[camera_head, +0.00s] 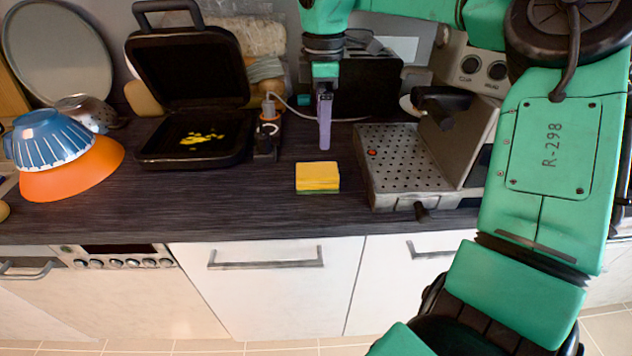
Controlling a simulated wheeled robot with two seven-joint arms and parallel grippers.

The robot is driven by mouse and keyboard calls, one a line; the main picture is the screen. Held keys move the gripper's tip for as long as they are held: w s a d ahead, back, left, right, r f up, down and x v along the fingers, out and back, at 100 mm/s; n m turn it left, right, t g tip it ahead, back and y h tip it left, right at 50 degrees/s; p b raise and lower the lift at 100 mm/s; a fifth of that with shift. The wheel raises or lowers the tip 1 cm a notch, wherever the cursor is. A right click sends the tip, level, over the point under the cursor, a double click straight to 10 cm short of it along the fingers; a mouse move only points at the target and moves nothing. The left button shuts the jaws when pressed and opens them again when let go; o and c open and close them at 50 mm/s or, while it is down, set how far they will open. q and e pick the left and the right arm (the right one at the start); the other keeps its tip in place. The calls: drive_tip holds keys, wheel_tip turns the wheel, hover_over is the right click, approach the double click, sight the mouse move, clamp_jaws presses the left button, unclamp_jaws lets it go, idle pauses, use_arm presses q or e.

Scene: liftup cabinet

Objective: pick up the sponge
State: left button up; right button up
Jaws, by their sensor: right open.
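The sponge (317,177) is a small yellow block with a dark green underside. It lies flat on the dark countertop, near the front edge and just right of the picture's middle. My right gripper (324,143) points down above and slightly behind the sponge, apart from it. Its purple fingers are seen edge-on and overlap in this view, and nothing shows held in them. My right arm, green, comes in from the right and arches over the counter. My left gripper is not in view.
A coffee machine (405,160) with a perforated tray stands right of the sponge. An open black grill (190,145) stands to the left. Stacked blue and orange bowls (75,172) sit far left. The countertop (230,205) is clear left of the sponge. White cabinet fronts (265,290) lie below.

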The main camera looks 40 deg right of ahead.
sight(321, 169)
wheel_tip(321, 169, down, 12)
drive_tip(key=shift+r+p, duration=0.25)
drive_tip(key=shift+p, duration=0.95)
drive_tip(key=shift+w+f, duration=0.1)
drive_tip(key=shift+f, duration=0.35)
drive_tip(key=c, duration=1.2)
drive_tip(key=shift+r, duration=0.15)
wheel_tip(321, 169, up, 20)
drive_tip(key=shift+f+b, duration=0.1)
drive_tip(key=shift+b, duration=0.4)
drive_tip(key=shift+c, duration=0.2)
drive_tip(key=o, duration=0.7)
drive_tip(key=c, duration=0.5)
